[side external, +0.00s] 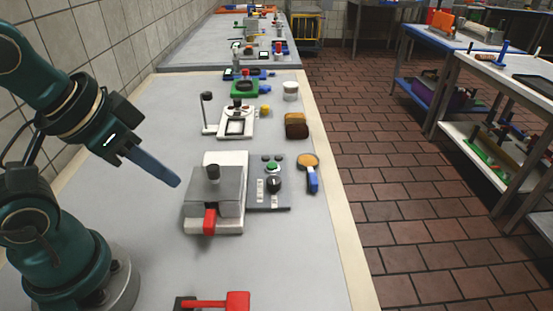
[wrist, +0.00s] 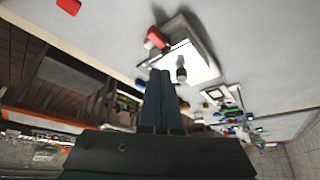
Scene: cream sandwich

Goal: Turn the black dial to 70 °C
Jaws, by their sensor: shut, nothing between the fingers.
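The black dial (side external: 274,185) sits on the grey control panel (side external: 265,200), on the right of a boxy grey and white machine (side external: 215,195). Small white marked areas and a green button (side external: 271,167) show on the same panel. The dial's setting is too small to read. My gripper (side external: 175,181) is shut and empty, in the air to the left of the machine. In the wrist view the shut fingers (wrist: 161,75) point toward the machine (wrist: 195,62); I cannot make out the dial there.
A magnifier-like tool with a blue handle (side external: 312,180) lies right of the panel. A red-handled item (side external: 225,302) lies at the front edge. The counter right of the machine's front is clear.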

